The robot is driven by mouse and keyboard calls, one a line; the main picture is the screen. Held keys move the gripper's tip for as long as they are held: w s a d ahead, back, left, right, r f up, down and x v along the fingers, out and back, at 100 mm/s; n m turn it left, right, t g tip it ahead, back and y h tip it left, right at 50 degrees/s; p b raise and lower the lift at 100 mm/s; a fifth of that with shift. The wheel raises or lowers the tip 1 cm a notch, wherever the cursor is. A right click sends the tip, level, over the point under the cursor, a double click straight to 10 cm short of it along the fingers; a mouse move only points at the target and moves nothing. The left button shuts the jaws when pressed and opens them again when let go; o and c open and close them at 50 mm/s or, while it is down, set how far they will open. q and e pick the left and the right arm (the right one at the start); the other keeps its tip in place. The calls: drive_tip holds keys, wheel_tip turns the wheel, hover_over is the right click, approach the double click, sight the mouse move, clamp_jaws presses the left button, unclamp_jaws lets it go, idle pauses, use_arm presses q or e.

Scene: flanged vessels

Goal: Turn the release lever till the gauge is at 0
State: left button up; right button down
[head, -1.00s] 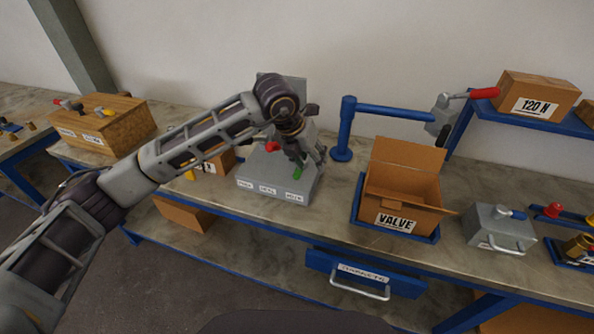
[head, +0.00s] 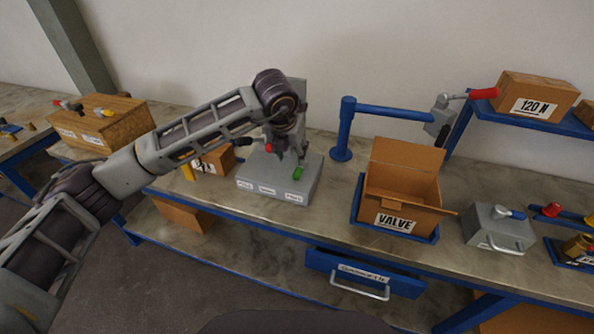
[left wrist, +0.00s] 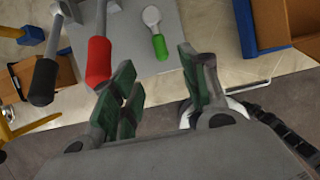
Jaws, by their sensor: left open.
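A grey box unit (head: 270,187) with white labels on its front edge stands on the bench. It bears a green-handled lever (head: 297,173), a red-handled lever (head: 268,148) and a black-handled lever (head: 243,141). The left wrist view shows the green handle (left wrist: 159,46), the red handle (left wrist: 98,62) and the black handle (left wrist: 44,82). My left gripper (left wrist: 161,64) is open and empty, its fingers either side of the line to the green handle, apart from it. The red handle is close beside one finger. I cannot read the labels or see a gauge dial; my arm hides part of the unit.
An open cardboard box marked VALVE (head: 394,222) sits in a blue tray right of the unit. A blue post with a horizontal bar (head: 345,130) stands behind. A small cardboard box (head: 215,160) is at the left. Bare bench lies between unit and tray.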

sight(297, 171)
use_arm(q)
drive_tip(key=p+x, duration=0.1)
drive_tip(key=x, duration=1.1)
drive_tip(key=shift+p, duration=0.35)
drive_tip(key=shift+w+f, duration=0.1)
drive_tip(key=shift+f, duration=0.05)
use_arm(e)
drive_tip(key=shift+s+a+r, duration=0.25)
drive_tip(key=shift+a+r, duration=0.2)
drive_tip(key=shift+a, duration=0.15)
drive_tip(key=shift+s+a+r, duration=0.2)
drive_tip(key=shift+a+r, duration=0.2)
drive_tip(key=shift+a, duration=0.2)
use_arm(q)
drive_tip(key=shift+c, duration=0.2)
use_arm(e)
drive_tip(key=shift+d, duration=0.25)
use_arm(q)
drive_tip(key=c, duration=0.7)
clamp_jaws()
use_arm(e)
drive_tip(key=shift+d, duration=0.25)
